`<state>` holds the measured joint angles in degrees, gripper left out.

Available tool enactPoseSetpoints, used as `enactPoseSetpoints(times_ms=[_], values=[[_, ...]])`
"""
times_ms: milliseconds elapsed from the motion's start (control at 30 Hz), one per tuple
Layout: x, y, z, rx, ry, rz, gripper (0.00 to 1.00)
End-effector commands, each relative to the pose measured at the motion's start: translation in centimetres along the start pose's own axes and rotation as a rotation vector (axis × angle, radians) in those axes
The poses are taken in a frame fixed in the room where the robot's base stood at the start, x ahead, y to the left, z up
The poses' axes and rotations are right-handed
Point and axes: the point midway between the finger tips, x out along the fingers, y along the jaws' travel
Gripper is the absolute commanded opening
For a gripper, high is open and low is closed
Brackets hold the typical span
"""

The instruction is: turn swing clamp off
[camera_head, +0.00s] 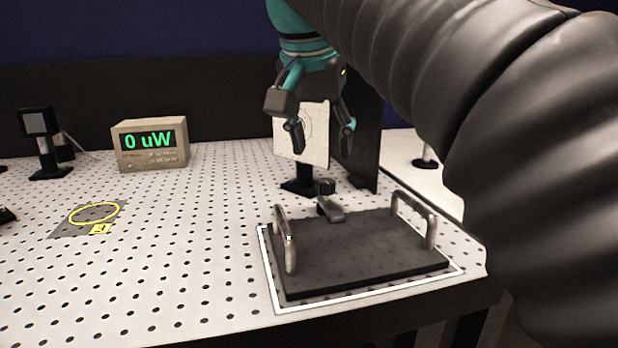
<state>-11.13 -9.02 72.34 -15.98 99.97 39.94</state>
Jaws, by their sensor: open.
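The swing clamp (329,203) is a small dark grey arm with a round knob on top. It stands at the back edge of a dark plate (350,258), and its arm reaches over the plate's edge. The plate lies inside a white outline on the table and has two metal handles, a left one (287,240) and a right one (428,220). My gripper (322,135) is open and empty. It points down above and behind the clamp, apart from it, in front of a white target card.
The white target card (315,150) stands on a post behind the clamp, beside a dark upright panel (362,135). A meter reading 0 uW (150,144) stands at the back left. A yellow ring marking (95,213) lies at left. The perforated table (190,250) is clear in the middle.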

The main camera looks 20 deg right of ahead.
Motion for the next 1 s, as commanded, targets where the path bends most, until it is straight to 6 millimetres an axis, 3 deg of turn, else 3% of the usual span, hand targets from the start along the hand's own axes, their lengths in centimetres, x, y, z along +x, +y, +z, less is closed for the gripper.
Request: enactPoseSetpoints(times_ms=[200, 400, 800, 833, 1000], values=[[4.0, 0.0, 0.2, -0.001, -0.002, 0.000, 0.58], [6.1, 0.0, 0.1, -0.003, -0.001, 0.000, 0.58], [6.8, -0.1, 0.1, -0.003, 0.000, -0.002, 0.58], [6.8, -0.1, 0.1, -0.003, 0.000, -0.002, 0.55], [6.8, -0.1, 0.1, -0.003, 0.000, -0.001, 0.13]])
